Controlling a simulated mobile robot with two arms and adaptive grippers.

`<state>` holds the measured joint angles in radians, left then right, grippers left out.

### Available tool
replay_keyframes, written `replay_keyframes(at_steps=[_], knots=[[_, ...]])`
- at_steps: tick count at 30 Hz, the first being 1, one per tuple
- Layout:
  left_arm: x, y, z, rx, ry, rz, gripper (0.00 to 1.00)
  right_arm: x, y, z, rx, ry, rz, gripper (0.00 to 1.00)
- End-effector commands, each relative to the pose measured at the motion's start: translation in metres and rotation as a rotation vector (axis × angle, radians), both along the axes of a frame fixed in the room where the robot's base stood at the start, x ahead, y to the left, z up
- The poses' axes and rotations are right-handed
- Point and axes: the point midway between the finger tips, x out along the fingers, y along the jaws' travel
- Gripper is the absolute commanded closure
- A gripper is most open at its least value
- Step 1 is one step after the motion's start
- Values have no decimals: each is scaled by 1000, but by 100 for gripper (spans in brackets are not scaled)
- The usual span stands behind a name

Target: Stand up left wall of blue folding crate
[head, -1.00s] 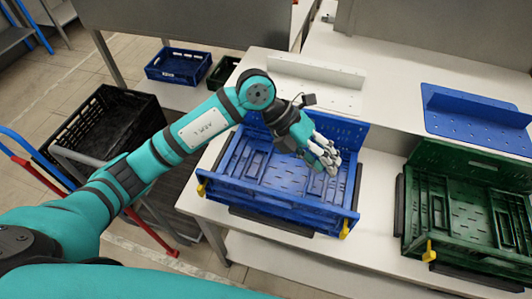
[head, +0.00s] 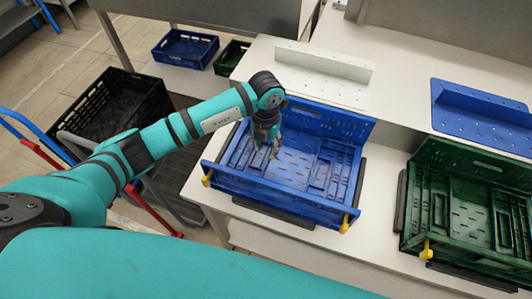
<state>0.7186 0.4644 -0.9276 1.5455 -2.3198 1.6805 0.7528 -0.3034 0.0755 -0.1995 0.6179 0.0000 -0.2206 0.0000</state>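The blue folding crate (head: 290,192) sits on the white table. Its far wall (head: 325,122) and its near wall stand up. Its left wall (head: 236,160) and right wall (head: 340,170) lie folded down on the floor inside. My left gripper (head: 266,151) points down into the left part of the crate, over or beside the folded left wall. Its fingers are small and dark here, and I cannot tell how far apart they are or whether they touch the wall. My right gripper is not in view.
A green folding crate (head: 462,255) stands to the right with its far wall up. A white bracket (head: 325,66) and a blue bracket (head: 485,105) lie behind. A black crate (head: 110,105) and smaller blue (head: 185,48) and green crates are at the left and back.

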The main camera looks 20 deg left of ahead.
Motion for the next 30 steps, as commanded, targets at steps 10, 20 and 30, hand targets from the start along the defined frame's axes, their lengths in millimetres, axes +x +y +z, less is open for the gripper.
replay_keyframes(at_steps=[10,20,30], knots=[[0,-1,-51,-1,2,0,69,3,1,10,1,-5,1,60],[0,0,-58,-1,0,-1,69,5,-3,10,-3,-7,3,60],[0,0,-57,-2,0,-1,100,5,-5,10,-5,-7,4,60]])
